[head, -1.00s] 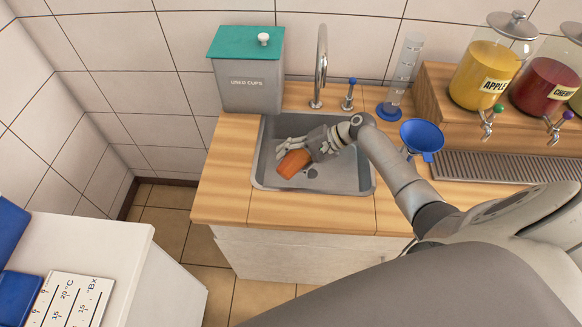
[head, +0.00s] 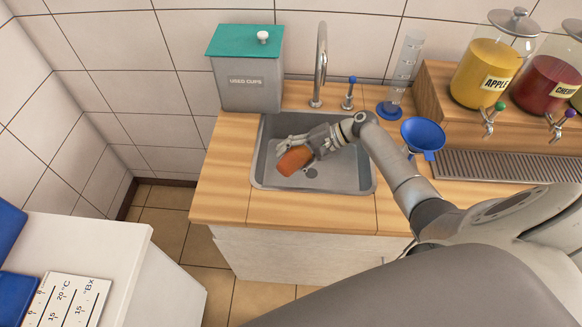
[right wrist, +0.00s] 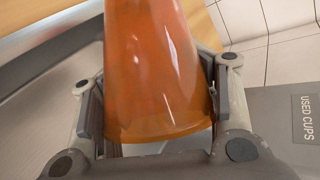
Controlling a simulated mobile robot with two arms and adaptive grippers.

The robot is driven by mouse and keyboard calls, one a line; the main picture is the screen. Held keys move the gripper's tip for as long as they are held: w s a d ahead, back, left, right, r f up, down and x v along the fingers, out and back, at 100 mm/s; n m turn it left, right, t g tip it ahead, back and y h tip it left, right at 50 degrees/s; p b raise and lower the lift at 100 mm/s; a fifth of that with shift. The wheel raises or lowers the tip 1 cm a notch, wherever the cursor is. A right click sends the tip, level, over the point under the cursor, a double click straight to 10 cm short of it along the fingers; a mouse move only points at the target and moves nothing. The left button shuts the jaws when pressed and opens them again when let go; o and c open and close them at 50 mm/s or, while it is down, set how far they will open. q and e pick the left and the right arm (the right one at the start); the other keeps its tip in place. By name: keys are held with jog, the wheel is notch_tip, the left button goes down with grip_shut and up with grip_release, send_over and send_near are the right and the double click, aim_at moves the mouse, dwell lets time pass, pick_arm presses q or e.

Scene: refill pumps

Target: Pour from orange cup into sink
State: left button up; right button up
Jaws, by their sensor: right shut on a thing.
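The orange cup (head: 294,161) is tilted over in the head view, within the outline of the grey sink (head: 318,182). My right gripper (head: 291,147) is shut on it. In the right wrist view the cup (right wrist: 158,75) fills the space between the two fingers of the gripper (right wrist: 155,100), which touch its sides. No liquid stream shows. What is inside the cup is hidden. The dark drain of the sink shows just right of the cup. My left gripper is not in view.
The tap (head: 320,65) rises behind the sink. A grey used cups bin (head: 250,92) with a green lid stands at back left. A blue funnel (head: 423,136), a measuring cylinder (head: 402,75) and juice jars (head: 497,65) are to the right. The counter's front strip is clear.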

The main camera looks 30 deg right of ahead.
jog(key=shift+w+d+r+m+y+b, duration=0.15)
jog(key=shift+m+y+b, duration=0.15)
jog(key=shift+y+b, duration=0.45)
jog(key=shift+r, duration=0.1)
jog(key=shift+b, duration=0.45)
jog(key=shift+r+y, duration=0.1)
jog(key=shift+y, duration=0.25)
jog(key=shift+d+m+b, duration=0.1)
jog(key=shift+m+b, duration=0.3)
jog(key=shift+b, duration=0.2)
jog(key=shift+y, duration=0.3)
